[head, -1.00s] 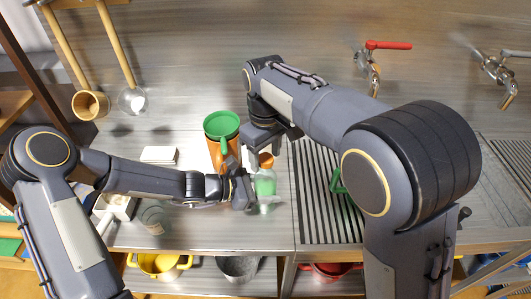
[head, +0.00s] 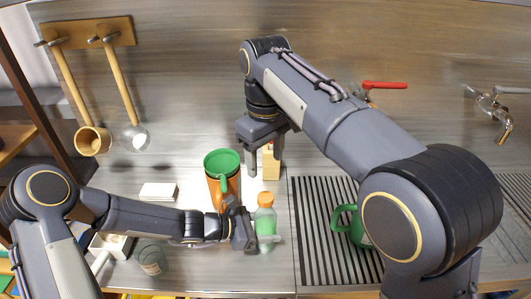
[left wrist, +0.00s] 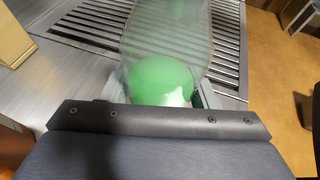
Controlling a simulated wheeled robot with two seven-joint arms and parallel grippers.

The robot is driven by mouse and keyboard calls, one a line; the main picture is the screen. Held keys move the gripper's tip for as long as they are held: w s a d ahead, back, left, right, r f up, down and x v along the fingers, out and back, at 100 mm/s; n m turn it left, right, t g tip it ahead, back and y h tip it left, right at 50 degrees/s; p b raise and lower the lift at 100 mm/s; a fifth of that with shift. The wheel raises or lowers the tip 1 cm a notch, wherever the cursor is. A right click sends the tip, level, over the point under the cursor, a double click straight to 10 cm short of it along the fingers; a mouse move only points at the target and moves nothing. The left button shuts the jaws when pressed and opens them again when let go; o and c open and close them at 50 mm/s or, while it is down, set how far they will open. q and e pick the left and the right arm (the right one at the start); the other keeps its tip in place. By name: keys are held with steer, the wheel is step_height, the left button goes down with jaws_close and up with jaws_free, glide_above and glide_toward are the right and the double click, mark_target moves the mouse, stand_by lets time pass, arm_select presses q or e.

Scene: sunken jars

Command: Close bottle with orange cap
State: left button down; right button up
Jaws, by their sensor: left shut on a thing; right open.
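The bottle (head: 266,224) is clear with green contents and stands upright on the counter. Its orange cap (head: 265,200) sits on top of the neck; I cannot tell how tight it is. My left gripper (head: 259,239) is shut on the bottle's body from the left. In the left wrist view the bottle (left wrist: 163,78) is between the fingers, blurred, and its cap is out of frame. My right gripper (head: 265,168) is open and empty, its fingers pointing down, behind and above the cap and apart from it.
An orange mug with green inside (head: 222,178) stands close left of the bottle. A pale carton (head: 270,162) is behind the right gripper. A green mug (head: 345,222) stands on the slotted drainer (head: 312,235) at right. A white block (head: 158,192) and glass jar (head: 152,258) are at left.

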steer(key=shift+r, duration=0.45)
arm_select(q)
steer(key=shift+c, duration=2.2)
jaws_free()
steer(key=v, duration=0.7)
steer(key=shift+a, duration=0.35)
arm_select(e)
steer(key=shift+f, duration=0.15)
arm_select(q)
steer(key=shift+s+r, duration=0.1)
steer(key=shift+r, duration=0.05)
